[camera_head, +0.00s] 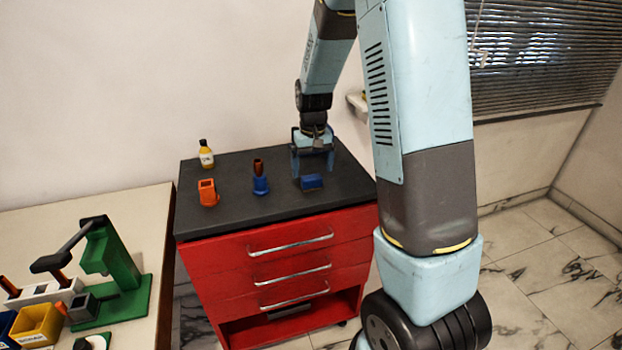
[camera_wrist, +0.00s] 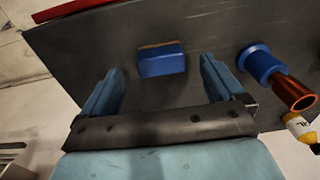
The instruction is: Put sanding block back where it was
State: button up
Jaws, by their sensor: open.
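The sanding block is most likely the blue block (camera_head: 312,181) with a thin brownish layer along one edge. It lies on the dark top of the red drawer cabinet, near the front right. In the wrist view the blue block (camera_wrist: 161,60) sits beyond and between my two fingers, apart from both. My gripper (camera_head: 312,168) is open and empty, pointing down just above and behind the block in the head view. In the wrist view my gripper (camera_wrist: 160,85) shows its fingers spread wider than the block.
The dark cabinet top (camera_head: 240,205) also holds an orange holder (camera_head: 208,192), a blue holder (camera_head: 261,186) with a copper-coloured cylinder, and a yellow bottle (camera_head: 206,154). A pale bench (camera_head: 135,220) at left carries a green rig (camera_head: 112,260) and a yellow bin (camera_head: 37,324).

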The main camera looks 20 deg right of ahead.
aim_at(313, 178)
jog(key=s+r+t, duration=0.1)
jog(key=s+r, duration=0.5)
jog(key=r, duration=0.3)
jog(key=s+r+t, duration=0.2)
jog(key=s+r, duration=0.5)
jog(key=r, duration=0.3)
jog(key=s+r+t, duration=0.2)
jog(key=s+r, duration=0.1)
jog(key=s, duration=1.1)
jog(key=shift+s+a+r, duration=0.2)
jog(key=shift+s+r, duration=0.15)
jog(key=shift+r, duration=0.05)
